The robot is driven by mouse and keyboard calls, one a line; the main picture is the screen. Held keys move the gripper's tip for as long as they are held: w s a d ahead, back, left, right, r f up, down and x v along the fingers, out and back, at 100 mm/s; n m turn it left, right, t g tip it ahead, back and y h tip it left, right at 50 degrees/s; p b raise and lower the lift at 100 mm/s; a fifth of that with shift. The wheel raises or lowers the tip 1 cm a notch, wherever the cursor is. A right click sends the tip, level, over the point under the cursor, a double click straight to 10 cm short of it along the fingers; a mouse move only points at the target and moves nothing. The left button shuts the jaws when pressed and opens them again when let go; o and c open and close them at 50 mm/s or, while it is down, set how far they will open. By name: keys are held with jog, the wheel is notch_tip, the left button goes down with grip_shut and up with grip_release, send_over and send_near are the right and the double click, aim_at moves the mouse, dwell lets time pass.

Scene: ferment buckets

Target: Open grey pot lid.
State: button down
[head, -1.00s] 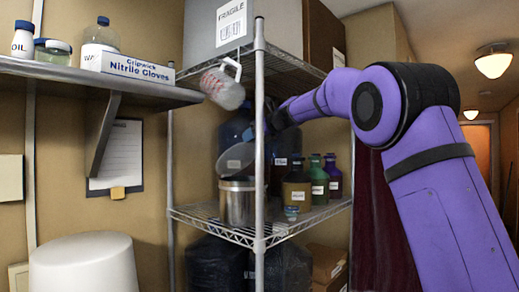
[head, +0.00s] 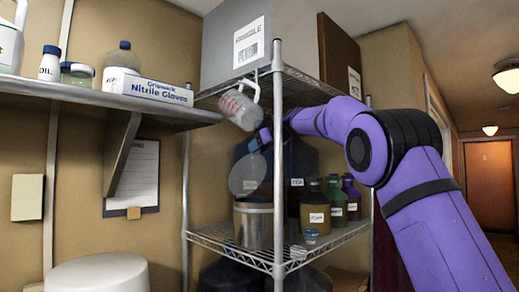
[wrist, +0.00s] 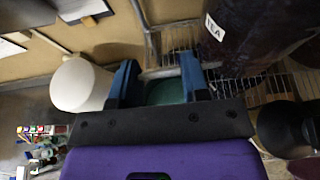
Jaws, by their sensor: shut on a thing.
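The grey metal pot (head: 253,224) stands on the middle shelf of the wire rack, its lower part partly behind the front post. Its round, translucent grey lid (head: 246,174) is off the rim, held steeply tilted above the pot. My gripper (head: 262,140), with blue fingers, is shut at the lid's upper edge, partly behind the rack post. In the wrist view my two blue fingers (wrist: 157,82) stand apart with a dark greenish thing between them; I cannot tell which part of the lid that is.
A measuring jug (head: 240,108) hangs tilted from the rack just above my gripper. Several labelled bottles (head: 314,206) stand right of the pot, and a large dark jug (head: 296,160) stands behind. The rack post (head: 278,170) is in front. A white bin (head: 98,274) is lower left.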

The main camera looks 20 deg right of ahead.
jog(key=shift+a, duration=0.1)
jog(key=c, duration=0.6)
grip_release()
jog(key=v, duration=1)
jog(key=shift+s, duration=0.3)
jog(key=shift+r, duration=0.15)
jog(key=shift+d, duration=0.25)
